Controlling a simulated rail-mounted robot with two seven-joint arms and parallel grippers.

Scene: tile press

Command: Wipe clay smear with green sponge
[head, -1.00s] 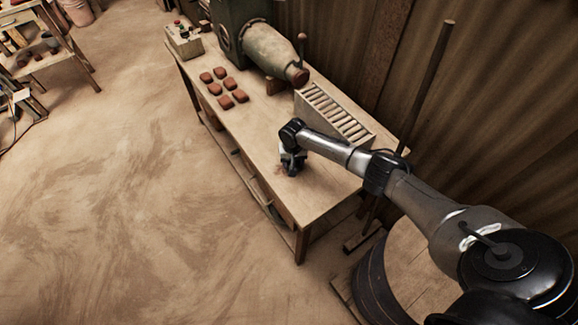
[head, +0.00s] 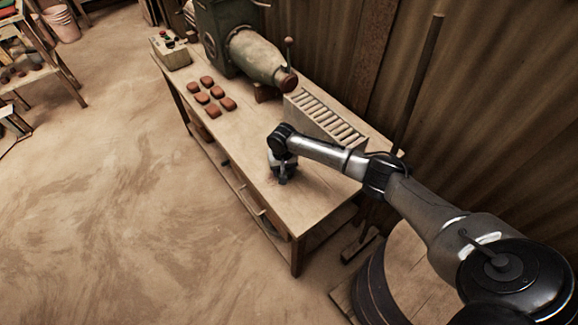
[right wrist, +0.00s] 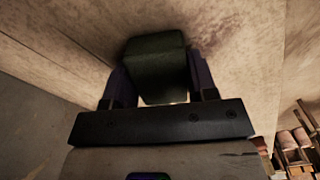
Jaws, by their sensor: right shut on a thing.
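My right gripper (head: 282,179) is low over the near part of the wooden workbench, its fingers pointing down. In the right wrist view, the gripper (right wrist: 160,78) is shut on a dark green sponge (right wrist: 155,62), with one finger on each side. The sponge is at or very near the bench top; I cannot tell if it presses on it. The clay smear (right wrist: 207,18) shows as a dark brown stain on the bench beside and beyond the sponge. In the head view, only a faint reddish trace of it shows by the gripper. My left gripper is out of view.
Several red-brown clay tiles (head: 217,91) lie on the bench (head: 240,140) farther back. A green press machine (head: 250,50) and a slatted rack (head: 327,121) stand along the wall side. A pole (head: 418,85) leans at the wall. The bench's left front is clear.

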